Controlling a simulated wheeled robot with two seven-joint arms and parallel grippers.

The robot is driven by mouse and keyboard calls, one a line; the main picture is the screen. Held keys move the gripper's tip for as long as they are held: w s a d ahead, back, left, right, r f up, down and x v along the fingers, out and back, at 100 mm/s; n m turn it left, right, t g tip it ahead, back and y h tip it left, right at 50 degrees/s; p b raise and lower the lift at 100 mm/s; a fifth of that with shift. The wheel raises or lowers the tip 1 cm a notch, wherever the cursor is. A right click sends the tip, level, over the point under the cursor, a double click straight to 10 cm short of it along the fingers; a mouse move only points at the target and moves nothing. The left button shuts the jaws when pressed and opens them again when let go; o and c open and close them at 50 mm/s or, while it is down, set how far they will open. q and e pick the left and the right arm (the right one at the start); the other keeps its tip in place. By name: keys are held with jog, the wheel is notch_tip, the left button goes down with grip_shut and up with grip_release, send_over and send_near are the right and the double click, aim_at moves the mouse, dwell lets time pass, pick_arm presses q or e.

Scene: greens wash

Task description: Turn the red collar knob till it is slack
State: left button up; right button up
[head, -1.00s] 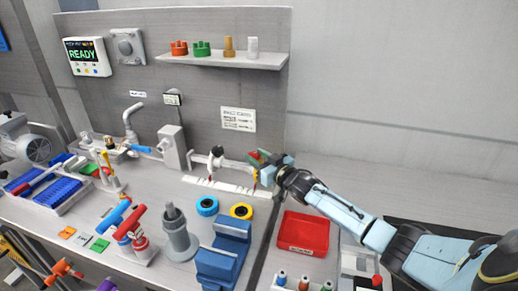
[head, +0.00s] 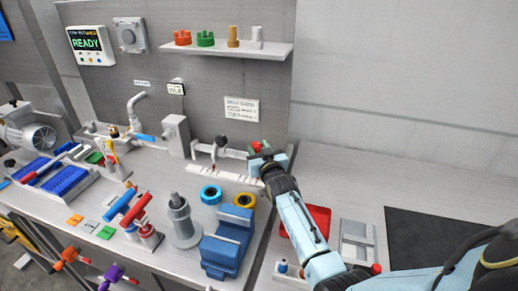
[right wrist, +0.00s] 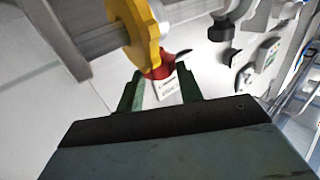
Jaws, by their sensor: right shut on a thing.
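The red collar knob (head: 256,146) sits at the right end of the grey horizontal pipe on the bench, partly hidden by my right gripper (head: 264,158). In the right wrist view the red knob (right wrist: 160,70) shows at the edge of a yellow collar (right wrist: 138,30) around a grey bar. The green fingers of my right gripper (right wrist: 163,88) stand on either side of the red knob, shut on it. Their contact with it is hard to make out in the picture. My left gripper is not in view.
A red tray (head: 318,218) lies partly behind my right arm. A blue vise (head: 226,243), blue ring (head: 211,195) and yellow ring (head: 243,200) stand left of the arm. A shelf (head: 230,48) with several coloured knobs is above. A dark mat (head: 440,240) lies right.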

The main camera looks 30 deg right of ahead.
jog(key=o, duration=1)
jog(key=shift+p+v, duration=0.4)
jog(key=shift+v, duration=3.3)
